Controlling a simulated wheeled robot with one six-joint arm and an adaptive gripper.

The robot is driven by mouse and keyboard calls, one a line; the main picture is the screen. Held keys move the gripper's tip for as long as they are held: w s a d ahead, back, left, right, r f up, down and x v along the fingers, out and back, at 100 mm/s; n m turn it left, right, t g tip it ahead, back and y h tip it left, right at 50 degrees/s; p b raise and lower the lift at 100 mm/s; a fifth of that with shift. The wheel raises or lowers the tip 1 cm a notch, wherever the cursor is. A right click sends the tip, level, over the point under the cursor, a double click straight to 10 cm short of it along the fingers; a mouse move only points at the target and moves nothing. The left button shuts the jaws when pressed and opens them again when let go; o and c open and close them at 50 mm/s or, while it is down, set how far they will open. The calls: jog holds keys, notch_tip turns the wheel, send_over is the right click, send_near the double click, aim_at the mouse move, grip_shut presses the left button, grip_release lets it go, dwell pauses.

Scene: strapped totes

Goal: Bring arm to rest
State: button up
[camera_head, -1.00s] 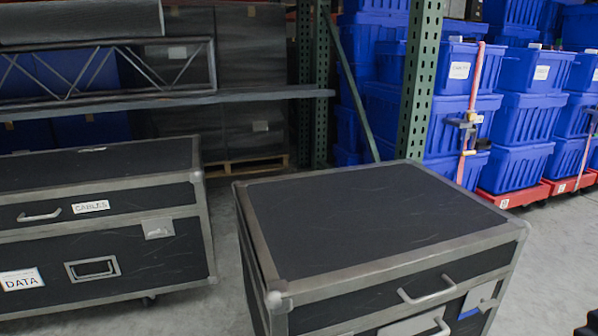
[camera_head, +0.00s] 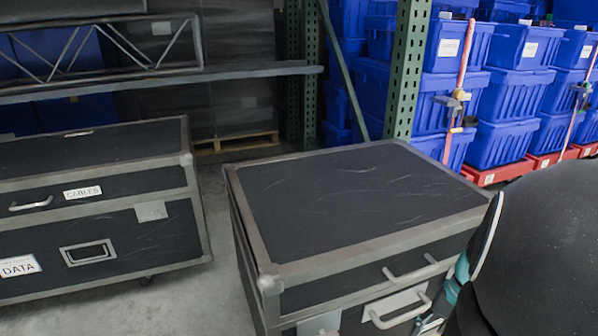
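A large dark rounded part of my arm, with grey and teal pieces along its left edge, fills the lower right of the head view. It hides the right end of the near black case (camera_head: 350,195) and some of the floor. My gripper's fingers cannot be made out, so whether they hold anything is not shown. Stacked blue totes (camera_head: 505,90) stand on red dollies (camera_head: 498,172) at the upper right. A pink upright strap (camera_head: 459,80) with a buckle (camera_head: 455,102) runs down the front of one stack; a second strap (camera_head: 582,92) shows farther right.
A second black case (camera_head: 95,205), labelled CABLES and DATA, stands at the left. A narrow strip of grey floor (camera_head: 207,290) lies between the cases. Behind are a green rack post (camera_head: 407,70), a shelf beam (camera_head: 250,72) and a metal truss (camera_head: 100,50).

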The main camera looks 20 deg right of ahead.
jog(key=w+a+r+n+t+h+p, duration=0.2)
jog(key=a+r+n+t+p, duration=0.3)
jog(key=a+r+n, duration=0.5)
jog(key=a+r+h+p, duration=0.1)
jog(key=a+r, duration=0.8)
jog(key=r, duration=0.1)
jog(key=shift+a+r, duration=0.15)
